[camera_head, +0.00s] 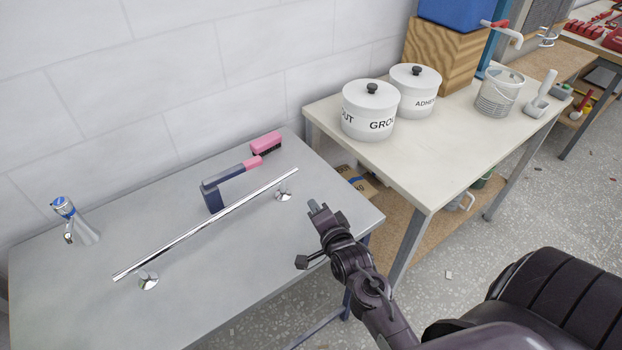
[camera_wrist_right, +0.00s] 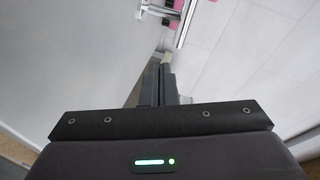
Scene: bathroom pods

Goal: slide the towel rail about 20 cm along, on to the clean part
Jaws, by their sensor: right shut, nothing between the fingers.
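The towel rail (camera_head: 205,225) is a shiny chrome bar lying diagonally over the grey table. Two round chrome feet hold it, one near each end. Its right end also shows at the top of the right wrist view (camera_wrist_right: 187,22). My right gripper (camera_head: 318,209) is shut and empty, just right of the rail's right-hand foot (camera_head: 283,195) and apart from the rail. Its closed fingers (camera_wrist_right: 165,66) point towards the rail end in the right wrist view. My left gripper is in neither view. I cannot make out a dirty or clean part.
A dark blue and pink tool (camera_head: 212,196) and a pink brush (camera_head: 266,144) lie behind the rail. A chrome tap (camera_head: 80,224) stands at the left. The grey table (camera_head: 60,310) is bare in front. A higher table (camera_head: 430,155) with white pots stands at the right.

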